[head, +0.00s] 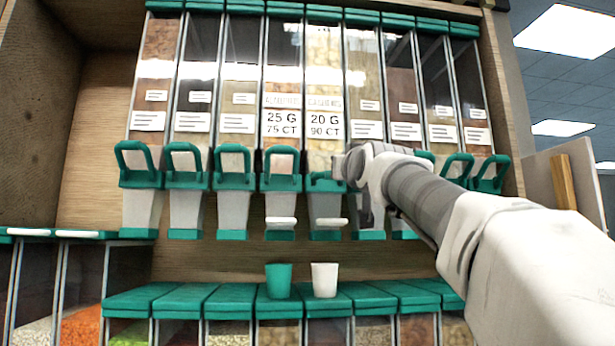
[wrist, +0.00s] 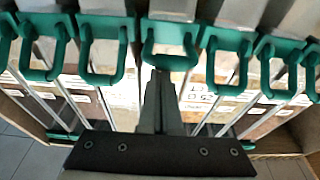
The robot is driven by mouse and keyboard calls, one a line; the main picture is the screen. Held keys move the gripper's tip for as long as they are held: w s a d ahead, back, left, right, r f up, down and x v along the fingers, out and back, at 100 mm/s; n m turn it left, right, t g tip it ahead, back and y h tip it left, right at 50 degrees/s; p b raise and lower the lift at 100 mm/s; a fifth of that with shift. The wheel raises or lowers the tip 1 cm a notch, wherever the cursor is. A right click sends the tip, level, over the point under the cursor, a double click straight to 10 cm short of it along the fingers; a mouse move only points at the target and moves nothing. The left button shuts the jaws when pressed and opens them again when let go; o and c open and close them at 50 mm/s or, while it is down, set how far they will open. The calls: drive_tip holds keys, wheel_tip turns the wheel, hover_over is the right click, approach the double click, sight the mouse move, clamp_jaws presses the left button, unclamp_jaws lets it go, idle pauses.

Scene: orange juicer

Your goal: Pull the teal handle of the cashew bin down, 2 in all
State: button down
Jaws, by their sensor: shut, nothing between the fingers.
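The cashew bin (head: 323,78) is a clear column of pale nuts with a "20 G 90 CT" label. Its teal handle (head: 321,184) sits lower than the upright looped handles beside it. My gripper (head: 342,168) is at the right side of this handle, with its fingers partly hidden by the wrist. In the wrist view the cashew handle (wrist: 168,62) is in the middle, and my gripper (wrist: 158,75) is shut and empty, its tips close to the bar. I cannot tell whether they touch.
A white cup (head: 324,281) stands below the cashew bin, with a teal cup (head: 278,281) to its left, on the teal lids of the lower bins (head: 228,298). Similar handles (head: 233,165) stand close on both sides. Open space lies in front of the dispensers.

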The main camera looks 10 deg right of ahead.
drive_tip(key=shift+w+f, duration=0.45)
drive_tip(key=shift+f, duration=0.4)
wheel_tip(320, 180, up, 5)
drive_tip(key=s+p, duration=0.1)
drive_tip(key=p, duration=0.2)
drive_tip(key=s+f+b, duration=0.5)
drive_tip(key=s+f, duration=0.2)
drive_tip(key=shift+f, duration=0.2)
idle(0.5)
drive_tip(key=s+f+g, duration=0.5)
drive_tip(key=s+f, duration=0.3)
drive_tip(key=f, duration=0.9)
drive_tip(key=s+f+g, duration=0.5)
drive_tip(key=s+f, duration=0.3)
drive_tip(key=f, duration=0.9)
drive_tip(key=s+a+f+g, duration=0.1)
drive_tip(key=s+f+g, duration=0.4)
drive_tip(key=f, duration=1.2)
drive_tip(key=s, duration=0.4)
drive_tip(key=shift+f, duration=0.3)
drive_tip(key=shift+a, duration=0.1)
